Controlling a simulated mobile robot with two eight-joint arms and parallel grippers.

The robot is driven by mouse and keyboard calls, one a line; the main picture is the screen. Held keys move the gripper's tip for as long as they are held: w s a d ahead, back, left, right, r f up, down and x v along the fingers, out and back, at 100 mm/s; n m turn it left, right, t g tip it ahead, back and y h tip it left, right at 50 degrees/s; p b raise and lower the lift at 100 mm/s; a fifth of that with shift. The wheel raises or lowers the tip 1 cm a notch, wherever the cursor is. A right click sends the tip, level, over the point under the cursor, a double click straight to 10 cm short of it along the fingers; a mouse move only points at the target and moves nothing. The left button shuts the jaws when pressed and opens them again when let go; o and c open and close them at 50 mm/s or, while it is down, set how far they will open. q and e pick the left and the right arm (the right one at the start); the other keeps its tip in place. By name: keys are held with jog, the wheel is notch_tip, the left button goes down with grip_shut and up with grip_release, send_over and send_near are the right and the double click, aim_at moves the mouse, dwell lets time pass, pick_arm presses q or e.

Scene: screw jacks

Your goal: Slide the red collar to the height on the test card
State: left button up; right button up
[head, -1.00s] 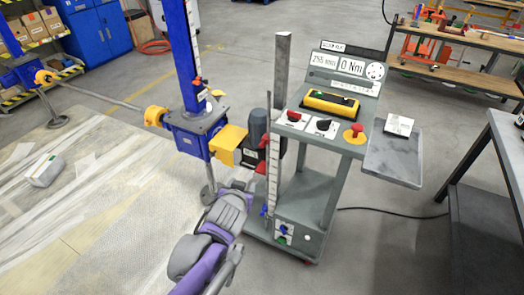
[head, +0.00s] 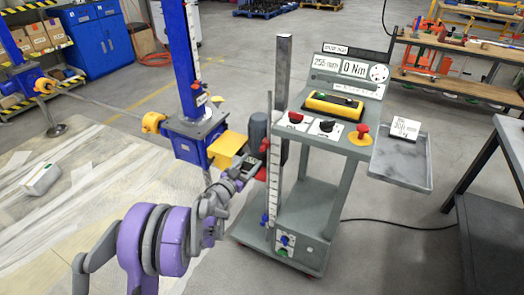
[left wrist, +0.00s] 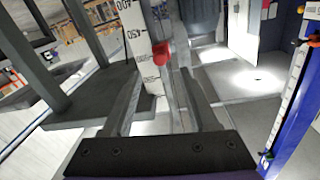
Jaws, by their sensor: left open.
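The red collar (head: 262,174) sits on the upright white scale (head: 273,195) at the left edge of the grey cart. In the left wrist view the red collar (left wrist: 160,53) lies between and just beyond the fingers, near the scale marks 400 and 450. My left gripper (head: 248,166) is open beside the collar at about its height; its two fingers (left wrist: 160,80) are apart with nothing held. The test card (head: 404,128) stands on the cart's right side shelf and seems to read 300 mm. My right gripper is not in view.
The cart's panel (head: 345,68) shows 255 mm and 0 Nm, above a yellow device (head: 333,104), knobs and a red button (head: 362,131). A blue screw jack (head: 190,130) with a yellow part (head: 227,150) stands close left of the gripper. A blue clamp (head: 265,219) is lower on the scale.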

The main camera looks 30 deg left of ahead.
aim_at(261, 151)
pick_arm(q)
jog(key=w, duration=0.8)
jog(key=shift+w+d, duration=0.3)
jog(key=c, duration=0.9)
grip_shut()
jog(key=shift+d, duration=0.1)
